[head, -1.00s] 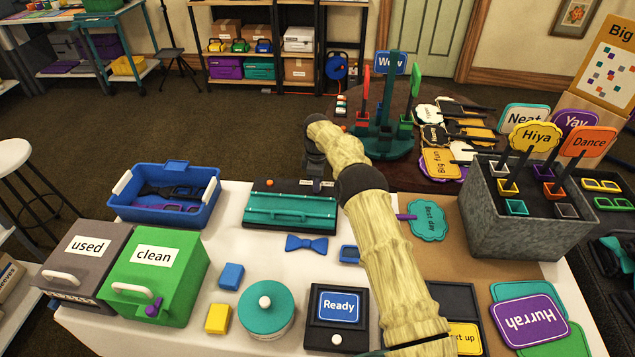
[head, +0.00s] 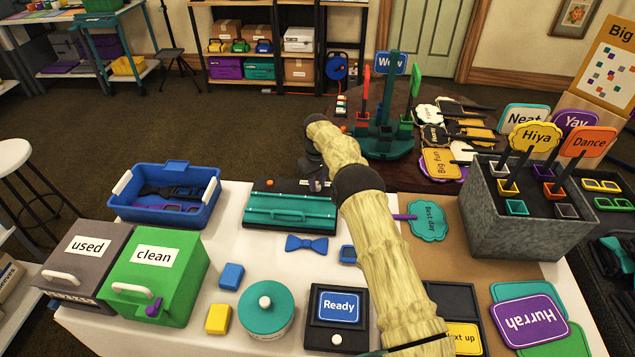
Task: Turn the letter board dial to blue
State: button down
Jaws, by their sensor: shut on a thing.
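The letter board (head: 290,207) appears to be the low black unit with a teal front on the white table, in the middle of the head view. An orange knob (head: 270,183) shows at its back left. My gripper (head: 316,185) is at its back right end, pointing down, small and dark and partly lost against the black top. It appears shut on the dial there. The dial's face and pointer are hidden or too small to read, so I cannot tell which colour it points to.
My arm crosses the right of the white table. A blue bow tie (head: 307,243), a blue tray (head: 165,207), a green "clean" box (head: 155,270) and a "Ready" sign stand (head: 339,318) are nearby. A stand with signs (head: 387,140) is behind my wrist.

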aim_at(317, 185)
jog(key=shift+a+r+m, duration=0.1)
jog(key=shift+m, duration=0.2)
jog(key=c, duration=1.2)
grip_release()
jog(key=shift+c, duration=0.2)
notch_tip(317, 185, up, 17)
jog(key=p, duration=0.4)
jog(key=shift+r, duration=0.1)
